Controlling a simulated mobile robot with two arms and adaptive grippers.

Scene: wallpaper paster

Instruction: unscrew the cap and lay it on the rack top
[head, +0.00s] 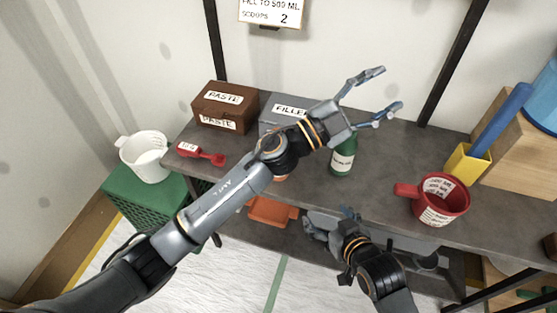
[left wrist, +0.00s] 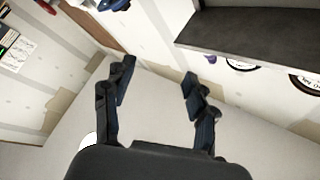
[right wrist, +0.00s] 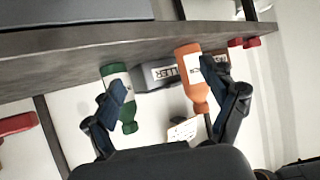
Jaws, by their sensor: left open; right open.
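A green bottle (head: 343,160) with a white label stands on the dark grey rack top (head: 385,160); its top is hidden behind my left gripper in the head view. An orange bottle (right wrist: 190,75) shows in the right wrist view, mostly hidden behind my left arm in the head view. In the right wrist view the green bottle (right wrist: 118,88) appears inverted, its green cap (right wrist: 129,127) on. My left gripper (head: 383,92) is open and empty, above and right of the green bottle. My right gripper (head: 330,219) is open and empty at the rack's front edge.
A brown paste box (head: 225,104), grey filler box (head: 279,115) and red scoop (head: 202,154) are on the rack's left. A red mug (head: 440,202) and yellow holder (head: 466,164) stand right. A white bucket (head: 146,158) sits on a green crate. Rack top between green bottle and mug is clear.

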